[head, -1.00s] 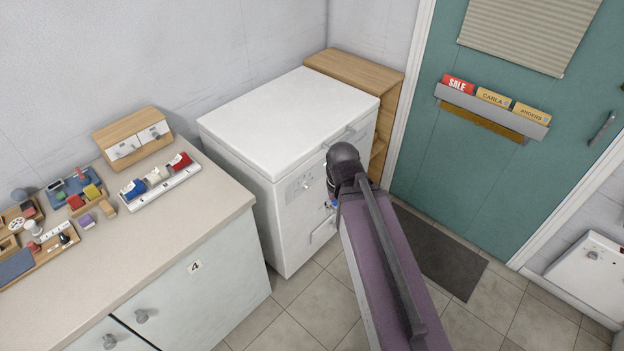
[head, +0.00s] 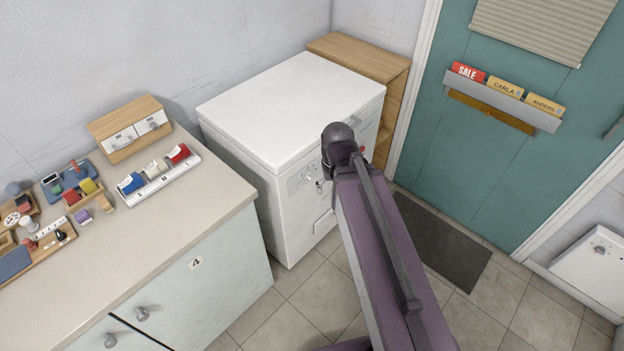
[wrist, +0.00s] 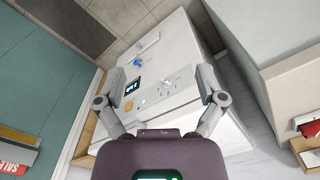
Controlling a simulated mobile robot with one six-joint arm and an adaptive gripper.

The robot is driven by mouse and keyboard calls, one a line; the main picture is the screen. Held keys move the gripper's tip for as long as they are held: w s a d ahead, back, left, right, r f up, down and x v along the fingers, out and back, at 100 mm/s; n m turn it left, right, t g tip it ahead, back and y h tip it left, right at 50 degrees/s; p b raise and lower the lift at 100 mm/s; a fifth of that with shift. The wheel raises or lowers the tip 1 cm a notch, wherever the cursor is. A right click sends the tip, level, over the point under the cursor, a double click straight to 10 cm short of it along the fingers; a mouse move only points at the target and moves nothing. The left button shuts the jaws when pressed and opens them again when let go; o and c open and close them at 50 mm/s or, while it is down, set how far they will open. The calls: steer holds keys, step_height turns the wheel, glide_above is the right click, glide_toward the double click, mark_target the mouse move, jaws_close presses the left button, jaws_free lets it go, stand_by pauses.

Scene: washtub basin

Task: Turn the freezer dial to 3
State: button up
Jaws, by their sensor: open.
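The white chest freezer (head: 290,110) stands between the counter and the door. Its front control panel shows in the wrist view, with the small pale freezer dial (wrist: 164,85) near the middle. A dark lit display (wrist: 132,86) and an orange round button (wrist: 128,106) are beside it. The dial's markings are too small to read, so I cannot tell its setting. My gripper (wrist: 160,76) is open and empty, its two fingers spread on either side of the panel area. It appears apart from the dial. In the head view my arm hides part of the freezer front.
A blue part (wrist: 138,64) sits on the freezer front near a pale handle (wrist: 147,42). The counter (head: 190,220) with trays and small items is at left. A wooden shelf unit (head: 360,58) stands behind the freezer. The floor before the teal door (head: 500,150) has a dark mat (head: 440,238).

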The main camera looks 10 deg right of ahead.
steer(key=w+a+f+n+t+y+b, duration=0.15)
steer(key=w+f+y+b, duration=0.3)
steer(key=f+b, duration=0.7)
steer(key=m+t+y+b, duration=0.45)
steer(key=t+b, duration=0.85)
steer(key=b, duration=2.4)
glide_toward(311, 177)
steer(key=s+d+f+n+y, duration=0.1)
steer(key=s+d+f+y, duration=0.1)
steer(key=s+d, duration=0.1)
steer(key=shift+w+r, duration=0.1)
steer(key=shift+w, duration=0.05)
steer(key=shift+w, duration=0.15)
steer(key=x, duration=1.3)
steer(key=shift+w+a, duration=0.1)
steer(key=shift+w, duration=0.15)
